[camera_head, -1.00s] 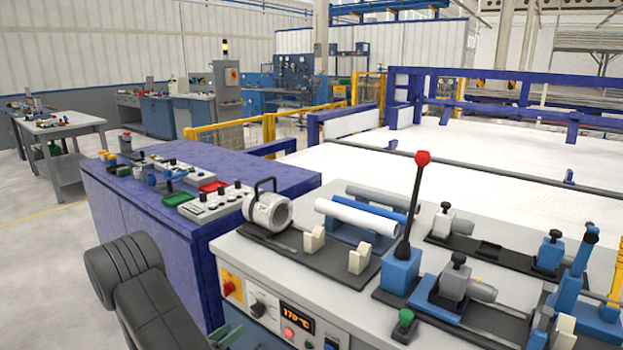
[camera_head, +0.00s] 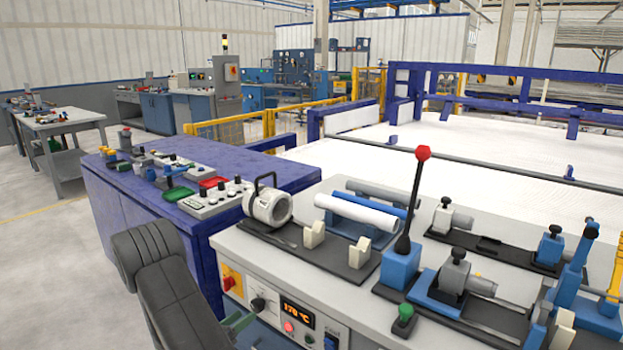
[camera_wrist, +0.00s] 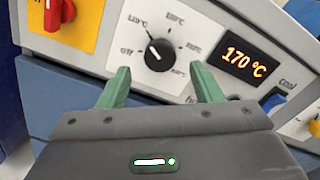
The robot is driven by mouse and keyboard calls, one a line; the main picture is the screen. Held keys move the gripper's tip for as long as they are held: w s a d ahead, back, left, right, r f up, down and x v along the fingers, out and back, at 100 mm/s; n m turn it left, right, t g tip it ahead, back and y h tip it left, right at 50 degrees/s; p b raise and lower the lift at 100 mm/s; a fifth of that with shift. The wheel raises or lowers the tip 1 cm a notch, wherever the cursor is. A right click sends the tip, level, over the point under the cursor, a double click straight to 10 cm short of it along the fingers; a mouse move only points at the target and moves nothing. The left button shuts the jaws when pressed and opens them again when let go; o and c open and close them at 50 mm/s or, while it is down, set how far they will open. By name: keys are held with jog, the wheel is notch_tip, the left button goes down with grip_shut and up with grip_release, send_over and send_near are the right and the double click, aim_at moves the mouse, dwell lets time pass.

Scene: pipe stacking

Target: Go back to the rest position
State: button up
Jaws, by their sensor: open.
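My gripper (camera_wrist: 161,82) is open in the wrist view, with its two green fingers apart and nothing between them. It faces the front panel of the grey workbench, before the black temperature dial (camera_wrist: 158,55) and the orange 170 °C display (camera_wrist: 243,58). In the head view a small green part of my gripper (camera_head: 240,322) shows low at the bench front, mostly hidden by my dark arm link. The dial (camera_head: 258,305) and display (camera_head: 298,311) also show there, to its right. Whether the fingers touch the panel cannot be told.
A purple cabinet (camera_head: 150,215) with trays stands at the left. The floor (camera_head: 45,265) farther left is open.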

aim_at(255, 309)
jog(key=x, duration=0.4)
jog(key=shift+w+d, duration=0.15)
jog(key=shift+d, duration=0.1)
jog(key=shift+w+d+f+b, duration=0.1)
jog(key=shift+w+f+b, duration=0.1)
jog(key=shift+b, duration=0.15)
jog(key=shift+s+m+b, duration=0.1)
jog(key=shift+m+b, duration=0.4)
jog(key=shift+m, duration=0.6)
jog(key=m+b, duration=0.3)
jog(key=m, duration=0.3)
jog(key=m+b, duration=0.1)
jog(key=m, duration=0.3)
jog(key=shift+r+b, duration=0.1)
jog(key=shift+b, duration=0.2)
jog(key=shift+r+m+b, duration=0.1)
jog(key=shift+m+b, duration=0.3)
jog(key=shift+m, duration=1.5)
